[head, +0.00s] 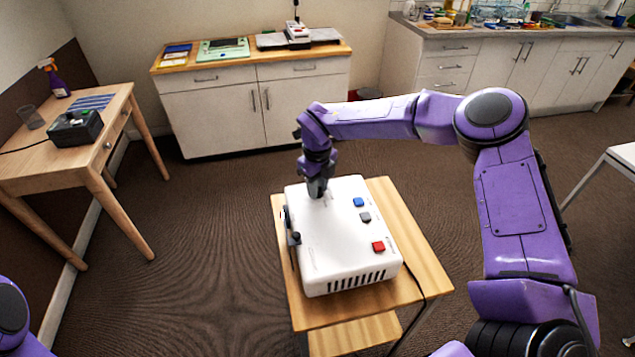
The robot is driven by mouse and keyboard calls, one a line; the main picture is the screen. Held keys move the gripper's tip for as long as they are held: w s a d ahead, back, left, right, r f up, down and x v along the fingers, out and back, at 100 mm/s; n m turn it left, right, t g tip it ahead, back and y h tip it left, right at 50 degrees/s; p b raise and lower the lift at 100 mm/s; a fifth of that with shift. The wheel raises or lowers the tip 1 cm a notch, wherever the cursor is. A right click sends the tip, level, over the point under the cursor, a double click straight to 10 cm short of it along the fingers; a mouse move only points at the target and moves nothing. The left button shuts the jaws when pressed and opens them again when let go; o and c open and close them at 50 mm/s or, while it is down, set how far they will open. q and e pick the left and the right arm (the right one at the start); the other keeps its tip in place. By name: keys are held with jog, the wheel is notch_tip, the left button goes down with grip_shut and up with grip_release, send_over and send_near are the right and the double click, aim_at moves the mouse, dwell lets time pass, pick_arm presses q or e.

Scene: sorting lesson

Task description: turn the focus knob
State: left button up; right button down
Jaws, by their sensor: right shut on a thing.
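A white box-shaped device (335,240) sits on a small wooden table. Its top has a blue button (358,202), a grey button (365,217) and a red button (378,246). A dark part (294,238) sticks out from its left side. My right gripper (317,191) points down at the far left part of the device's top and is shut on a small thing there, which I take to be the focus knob. The jaws hide most of that thing, so its turn angle cannot be seen. My left gripper is out of view; only a bit of my left arm shows at lower left.
The small wooden table (425,270) has bare edges, and a dark cable runs over its right side. A wooden desk (30,165) at left holds a black box (75,128). A white cabinet (215,110) stands behind. The carpet between is clear.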

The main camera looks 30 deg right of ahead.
jog(key=n+p, duration=0.1)
jog(key=n, duration=0.2)
jog(key=shift+r, duration=0.1)
jog(key=shift+n+p, duration=0.55)
jog(key=shift+n, duration=1.15)
jog(key=c, duration=0.8)
grip_release()
jog(key=shift+c, duration=0.2)
notch_tip(320, 180, up, 10)
jog(key=b, duration=0.2)
jog(key=shift+r, duration=0.2)
